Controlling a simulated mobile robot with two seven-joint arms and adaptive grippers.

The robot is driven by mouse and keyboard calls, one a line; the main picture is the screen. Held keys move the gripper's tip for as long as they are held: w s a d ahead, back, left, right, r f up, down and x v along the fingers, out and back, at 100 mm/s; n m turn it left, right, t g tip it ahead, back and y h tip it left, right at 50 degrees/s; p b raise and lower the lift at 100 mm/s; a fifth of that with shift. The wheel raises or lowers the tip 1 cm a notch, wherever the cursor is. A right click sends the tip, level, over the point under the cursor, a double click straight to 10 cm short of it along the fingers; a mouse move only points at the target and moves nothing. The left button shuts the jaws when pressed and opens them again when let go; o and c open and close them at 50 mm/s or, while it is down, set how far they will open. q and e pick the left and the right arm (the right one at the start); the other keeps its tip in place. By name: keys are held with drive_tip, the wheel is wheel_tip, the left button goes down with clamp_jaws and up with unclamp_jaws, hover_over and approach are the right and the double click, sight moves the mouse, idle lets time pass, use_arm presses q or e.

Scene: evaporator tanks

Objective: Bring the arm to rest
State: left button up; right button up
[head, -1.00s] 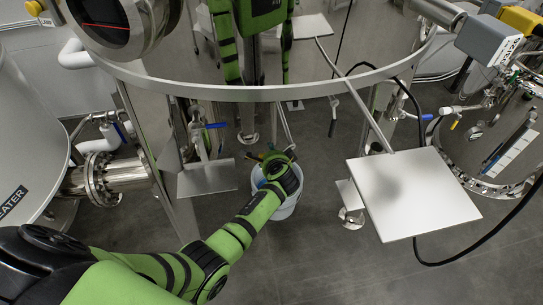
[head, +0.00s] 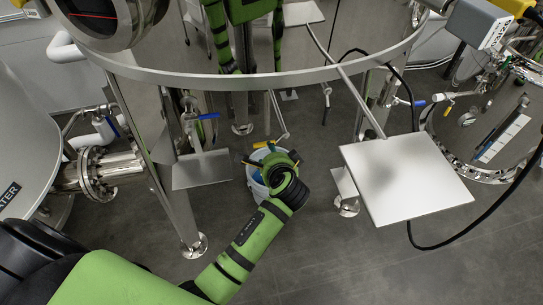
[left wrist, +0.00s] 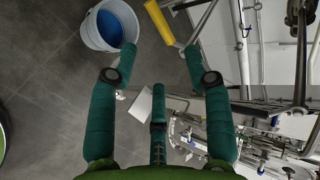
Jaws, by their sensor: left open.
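My left arm (head: 245,243) reaches from the lower left toward the floor under the steel tank. My left gripper (head: 272,160) is over or just in front of a white bucket (head: 253,185) in the head view and partly hides it. In the left wrist view, the spread fingers of the left gripper (left wrist: 160,62) hold nothing. The bucket (left wrist: 90,33), with blue inside, lies beyond the left fingertip there. A yellow handle (left wrist: 159,22) shows between and beyond the fingertips; I cannot tell its exact distance. My right gripper is not in view.
The tank's rim (head: 250,80) curves overhead. A steel leg (head: 176,205) stands left of the gripper. A white square plate (head: 405,178) on a rod juts out at right, and a black cable (head: 455,243) loops below it. Grey floor (head: 330,255) is clear in front.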

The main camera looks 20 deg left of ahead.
use_arm(q)
drive_tip(key=shift+f, duration=0.15)
idle(0.3)
drive_tip(key=s+d+f+n+g+h+b, duration=0.1)
drive_tip(key=s+f+g+h, duration=0.1)
drive_tip(key=s+f, duration=0.6)
drive_tip(key=s+f+g+h+b, duration=0.1)
drive_tip(key=s+f, duration=0.2)
drive_tip(key=f, duration=1)
drive_tip(key=s+d+f+n+g+h, duration=0.1)
drive_tip(key=s+f+g+h, duration=0.1)
drive_tip(key=s+f, duration=0.6)
drive_tip(key=s+a+f+n+g, duration=0.1)
drive_tip(key=s+f+n, duration=0.1)
drive_tip(key=s+f, duration=0.3)
drive_tip(key=s+a+f+n+g+b, duration=0.1)
drive_tip(key=s+f, duration=0.4)
drive_tip(key=s, duration=0.6)
drive_tip(key=s+a+f+n+g+h+b, duration=0.1)
drive_tip(key=s+a+f+n, duration=0.2)
drive_tip(key=s, duration=0.6)
wheel_tip(320, 180, down, 2)
drive_tip(key=shift+a+f+n, duration=0.1)
drive_tip(key=shift+a+n, duration=0.15)
drive_tip(key=shift+n, duration=0.25)
